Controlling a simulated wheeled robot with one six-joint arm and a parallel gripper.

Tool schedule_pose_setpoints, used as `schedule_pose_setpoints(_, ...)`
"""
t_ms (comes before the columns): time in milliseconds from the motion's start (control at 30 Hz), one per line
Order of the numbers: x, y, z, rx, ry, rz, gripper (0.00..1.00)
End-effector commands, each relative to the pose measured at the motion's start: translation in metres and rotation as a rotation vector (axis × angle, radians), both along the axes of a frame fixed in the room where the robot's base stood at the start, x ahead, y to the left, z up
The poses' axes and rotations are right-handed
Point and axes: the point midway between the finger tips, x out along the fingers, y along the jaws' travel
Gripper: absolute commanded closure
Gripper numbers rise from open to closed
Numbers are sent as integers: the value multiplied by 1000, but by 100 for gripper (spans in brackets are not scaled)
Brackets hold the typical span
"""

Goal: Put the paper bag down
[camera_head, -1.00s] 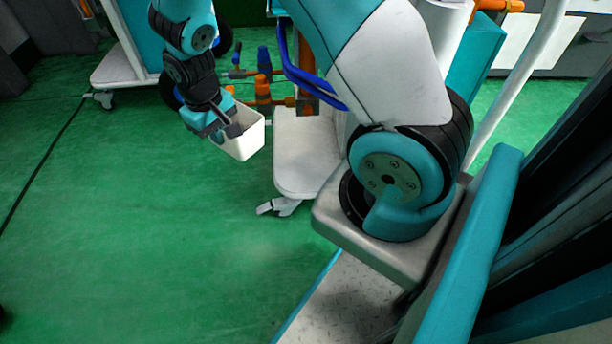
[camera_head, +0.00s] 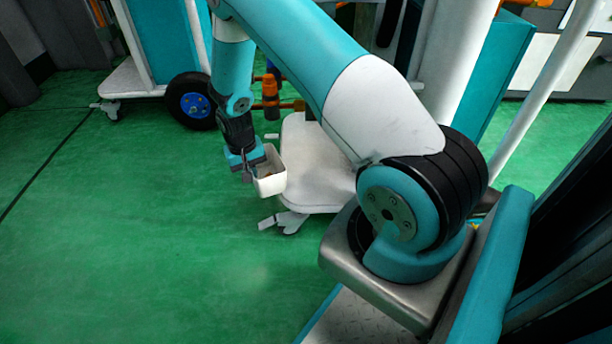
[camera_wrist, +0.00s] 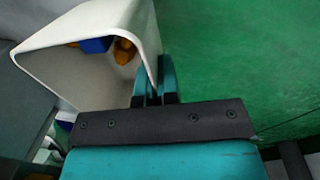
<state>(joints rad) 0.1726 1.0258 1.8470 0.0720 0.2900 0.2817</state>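The paper bag (camera_head: 271,184) is a white, open-topped, box-like container. In the head view it hangs at my gripper (camera_head: 251,169), in front of the white platform of a cart. In the wrist view the bag (camera_wrist: 72,42) fills the upper left, its opening facing the camera, with orange and blue shapes showing inside. My gripper (camera_wrist: 154,82) has its two teal fingers close together on the bag's right wall, one on each side. The bag looks roughly upright and clear of the floor. Its underside is hidden in the wrist view.
The white cart platform (camera_head: 312,150) with casters is right behind the bag. Orange pipe fittings (camera_head: 270,92) stand above it. A black wheel with a blue hub (camera_head: 195,103) is at the back left. Open green floor (camera_head: 140,240) lies left and in front.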

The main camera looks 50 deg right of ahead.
Motion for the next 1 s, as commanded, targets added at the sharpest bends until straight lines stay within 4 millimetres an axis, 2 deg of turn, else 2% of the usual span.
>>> schedule_pose_setpoints(33, -6, -13, -4, -1, -2, -6, 100)
schedule_pose_setpoints(300, -40, -78, -5, -1, -2, -6, 100)
schedule_pose_setpoints(500, -57, -112, -3, -1, -2, -2, 100)
schedule_pose_setpoints(767, -70, -137, -1, -1, -2, 0, 100)
schedule_pose_setpoints(833, -70, -136, -11, 0, 0, 3, 100)
schedule_pose_setpoints(1000, -70, -136, -20, 0, 0, 3, 100)
